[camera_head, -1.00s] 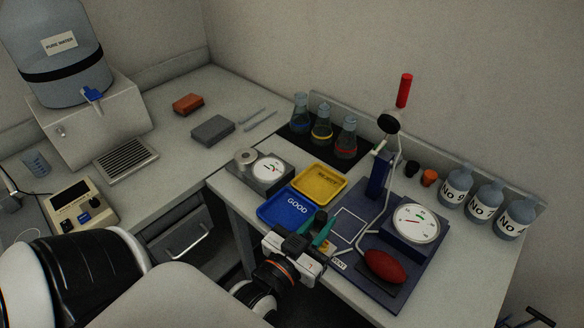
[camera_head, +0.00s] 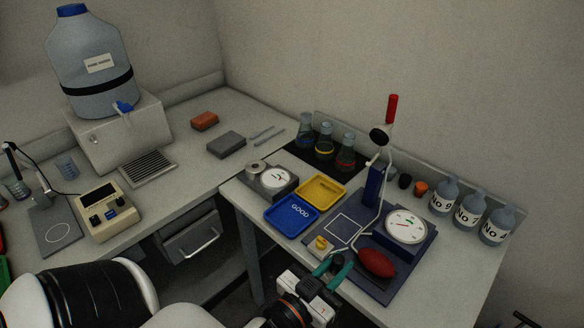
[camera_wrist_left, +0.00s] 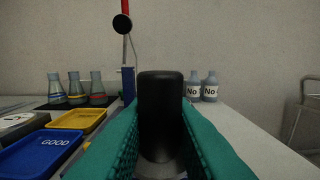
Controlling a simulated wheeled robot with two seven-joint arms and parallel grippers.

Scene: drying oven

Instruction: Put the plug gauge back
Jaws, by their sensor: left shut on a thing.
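My left gripper (camera_head: 331,268), with teal fingers, is shut on a black round-topped piece, apparently the plug gauge (camera_head: 338,261). The left wrist view shows it upright between the fingers (camera_wrist_left: 160,110), with a paler part low down. Its lower end is hidden. The gripper is by the front edge of the dark blue mat (camera_head: 392,285), near a small yellow knob (camera_head: 322,243). I cannot tell its height above the bench. My right gripper is not in view.
The blue GOOD tray (camera_head: 291,226) and yellow tray (camera_head: 321,177) lie left of the mat. Flasks (camera_head: 325,136) and bottles (camera_head: 469,209) line the back.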

